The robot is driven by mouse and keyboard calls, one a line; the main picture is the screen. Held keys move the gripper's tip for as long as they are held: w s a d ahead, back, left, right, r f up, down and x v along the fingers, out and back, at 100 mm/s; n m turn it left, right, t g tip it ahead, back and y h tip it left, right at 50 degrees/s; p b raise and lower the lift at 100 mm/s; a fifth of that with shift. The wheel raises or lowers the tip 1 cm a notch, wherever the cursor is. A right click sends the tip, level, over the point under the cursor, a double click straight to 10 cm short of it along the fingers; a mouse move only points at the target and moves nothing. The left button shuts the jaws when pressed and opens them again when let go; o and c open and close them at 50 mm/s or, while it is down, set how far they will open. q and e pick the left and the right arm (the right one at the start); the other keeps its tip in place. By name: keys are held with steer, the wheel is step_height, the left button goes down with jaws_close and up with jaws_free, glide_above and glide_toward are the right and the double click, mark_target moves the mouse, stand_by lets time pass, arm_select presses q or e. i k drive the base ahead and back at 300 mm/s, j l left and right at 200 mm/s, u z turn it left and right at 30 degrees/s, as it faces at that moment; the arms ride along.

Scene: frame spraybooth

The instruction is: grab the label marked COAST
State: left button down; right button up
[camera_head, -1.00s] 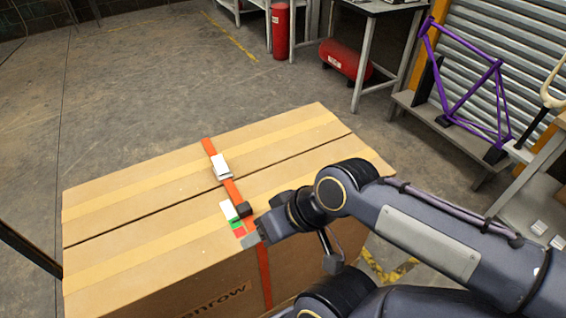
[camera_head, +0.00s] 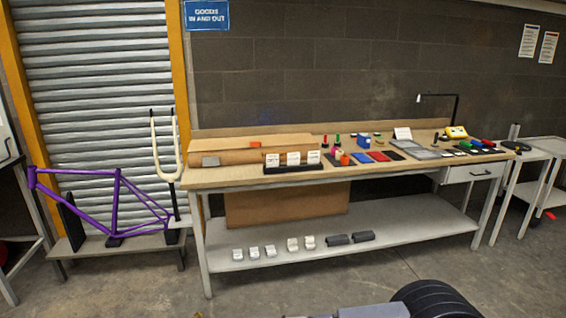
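Three small white labels with dark print stand in a row in a black holder (camera_head: 292,168) on the workbench (camera_head: 340,178): a left one (camera_head: 272,160), a middle one (camera_head: 293,158) and a right one (camera_head: 313,157). Their print is too small to read, so I cannot tell which, if any, says COAST. Another white card (camera_head: 402,133) stands farther back on the bench, also unreadable. Neither gripper is in view; only part of one of my arms shows at the bottom edge, well short of the bench.
A brown paper roll (camera_head: 225,150) lies left of the holder. Coloured small items and trays (camera_head: 425,153) fill the right of the bench. The lower shelf (camera_head: 400,242) holds white and dark blocks. A purple bike frame (camera_head: 115,195) stands left. The floor before the bench is clear.

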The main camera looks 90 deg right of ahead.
mark_target(313, 157)
steer(key=z, duration=3.1)
steer(key=i+j+u, duration=0.1)
steer(key=i, duration=0.65)
steer(key=i+u, duration=0.1)
steer(key=i, duration=0.6)
steer(key=i+u, duration=0.1)
steer(key=i, duration=0.65)
steer(key=i+l+u, duration=0.1)
steer(key=i, duration=0.6)
steer(key=i+l+u, duration=0.1)
steer(key=i, duration=0.65)
steer(key=l, duration=0.1)
